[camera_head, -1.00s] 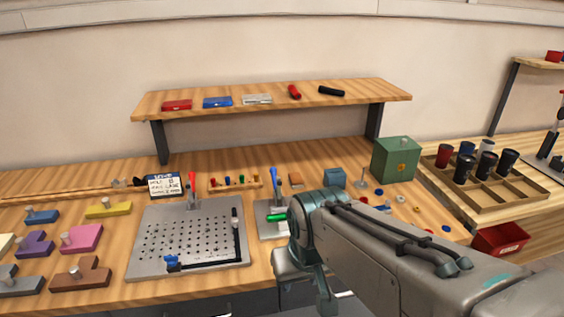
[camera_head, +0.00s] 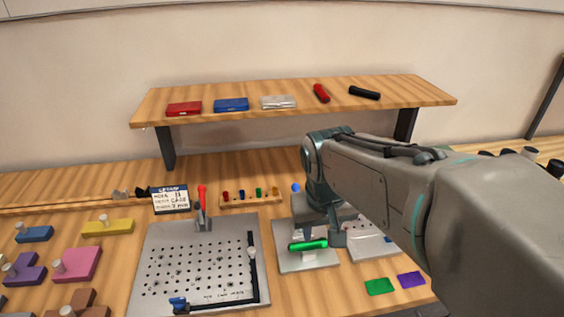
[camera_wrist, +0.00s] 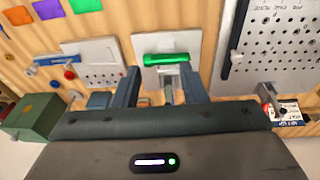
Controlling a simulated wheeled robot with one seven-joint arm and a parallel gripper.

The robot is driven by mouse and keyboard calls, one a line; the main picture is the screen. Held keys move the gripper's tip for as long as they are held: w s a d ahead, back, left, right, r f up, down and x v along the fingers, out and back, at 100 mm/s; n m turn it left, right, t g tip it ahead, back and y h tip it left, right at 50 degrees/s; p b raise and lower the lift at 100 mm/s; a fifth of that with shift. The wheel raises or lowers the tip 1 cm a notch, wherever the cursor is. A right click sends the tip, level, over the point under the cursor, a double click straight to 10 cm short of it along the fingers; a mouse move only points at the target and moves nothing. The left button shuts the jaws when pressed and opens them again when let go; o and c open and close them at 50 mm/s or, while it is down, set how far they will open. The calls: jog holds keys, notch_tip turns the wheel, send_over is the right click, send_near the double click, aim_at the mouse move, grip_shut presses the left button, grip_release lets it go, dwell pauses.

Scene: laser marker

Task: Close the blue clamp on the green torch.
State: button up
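The green torch (camera_head: 308,244) lies crosswise on a small grey plate (camera_head: 292,265). It also shows in the wrist view (camera_wrist: 166,58), just beyond my fingertips. Of the blue clamp, only the blue handle tip (camera_head: 296,187) shows beside my arm; its grey metal part (camera_wrist: 168,84) shows between my fingers in the wrist view. The rest of the clamp is hidden. My gripper (camera_wrist: 160,80) is open, its two fingers apart on either side of the clamp's metal part, with no visible contact. In the head view my gripper (camera_head: 322,228) is low behind the torch.
A large perforated plate (camera_head: 165,250) with a red-handled clamp (camera_head: 202,200) stands left. A rack of small coloured pieces (camera_head: 250,197) is behind. Green (camera_head: 379,287) and purple (camera_head: 411,280) cards lie front right. A wooden shelf (camera_head: 290,112) spans above. A green box (camera_wrist: 30,118) shows in the wrist view.

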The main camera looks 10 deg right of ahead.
jog(key=w+a+r+g+h+p, duration=0.1)
jog(key=w+r+p, duration=0.1)
jog(key=w, duration=0.9)
jog(key=w+a+r+g+p, duration=0.1)
jog(key=w+r+p, duration=0.15)
jog(key=w, duration=0.85)
jog(key=shift+m, duration=0.4)
jog(key=f, duration=0.4)
jog(key=d+f+p, duration=0.1)
jog(key=f, duration=0.4)
jog(key=d+f, duration=0.1)
jog(key=f, duration=0.3)
jog(key=shift+f, duration=0.15)
